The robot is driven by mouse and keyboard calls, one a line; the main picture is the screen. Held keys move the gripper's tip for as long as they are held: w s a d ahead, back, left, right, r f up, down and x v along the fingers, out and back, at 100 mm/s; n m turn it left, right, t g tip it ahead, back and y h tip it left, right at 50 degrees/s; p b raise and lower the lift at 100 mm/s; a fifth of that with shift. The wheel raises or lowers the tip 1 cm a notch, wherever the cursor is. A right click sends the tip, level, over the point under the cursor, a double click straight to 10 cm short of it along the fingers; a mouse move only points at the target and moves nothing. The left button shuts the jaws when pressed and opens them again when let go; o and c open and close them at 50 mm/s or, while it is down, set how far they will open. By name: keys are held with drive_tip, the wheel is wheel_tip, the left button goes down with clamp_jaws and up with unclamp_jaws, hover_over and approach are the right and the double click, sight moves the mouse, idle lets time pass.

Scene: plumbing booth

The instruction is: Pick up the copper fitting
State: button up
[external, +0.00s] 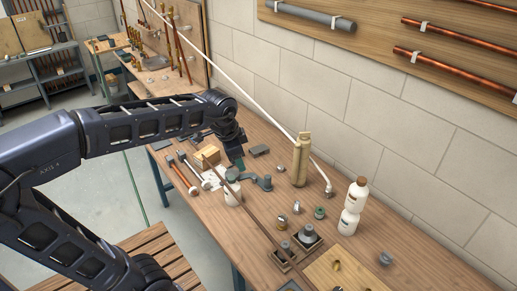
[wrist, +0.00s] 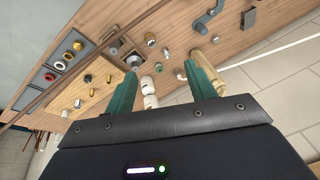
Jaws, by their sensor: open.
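My gripper (external: 237,161) is in the air above the far part of the workbench, near a grey pipe tool. In the wrist view, its two green fingers (wrist: 161,72) are apart with nothing held between them. A small brass-toned fitting (external: 337,265) sits on a light wooden board. I cannot tell for sure which small piece is the copper fitting. The gripper is apart from all of these pieces.
A beige cylinder (external: 300,160) and white bottles (external: 353,208) stand upright on the workbench (external: 243,253). A long thin pipe (external: 250,208) lies across the bench. A white pipe (external: 230,72) slants past the wall. Copper pipes (external: 455,72) hang on a wall board.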

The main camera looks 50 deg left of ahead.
drive_tip(key=w+a+f+m+g, duration=0.1)
drive_tip(key=w+a+f+m, duration=0.2)
drive_tip(key=w+a, duration=0.8)
drive_tip(key=w+a+f+m+g, duration=0.1)
drive_tip(key=w+a+f+m, duration=0.25)
drive_tip(key=w+a, duration=0.85)
drive_tip(key=w+a+f+m, duration=0.1)
drive_tip(key=a+f+m, duration=0.1)
drive_tip(key=a+f, duration=0.5)
drive_tip(key=w+a+f+m+g, duration=0.1)
drive_tip(key=w+a+f+m, duration=0.1)
drive_tip(key=a+f, duration=0.6)
drive_tip(key=w+a+f+m, duration=0.2)
drive_tip(key=a+f, duration=0.5)
drive_tip(key=a, duration=0.7)
drive_tip(key=shift+w+a+f+m+h, duration=0.2)
drive_tip(key=shift+a+f+m+h, duration=0.1)
drive_tip(key=shift+f+m+h, duration=0.15)
drive_tip(key=shift+a+f, duration=0.15)
drive_tip(key=shift+f, duration=2.6)
drive_tip(key=shift+a+f, duration=0.1)
drive_tip(key=shift+f, duration=2.6)
drive_tip(key=shift+c, duration=0.4)
drive_tip(key=c, duration=1)
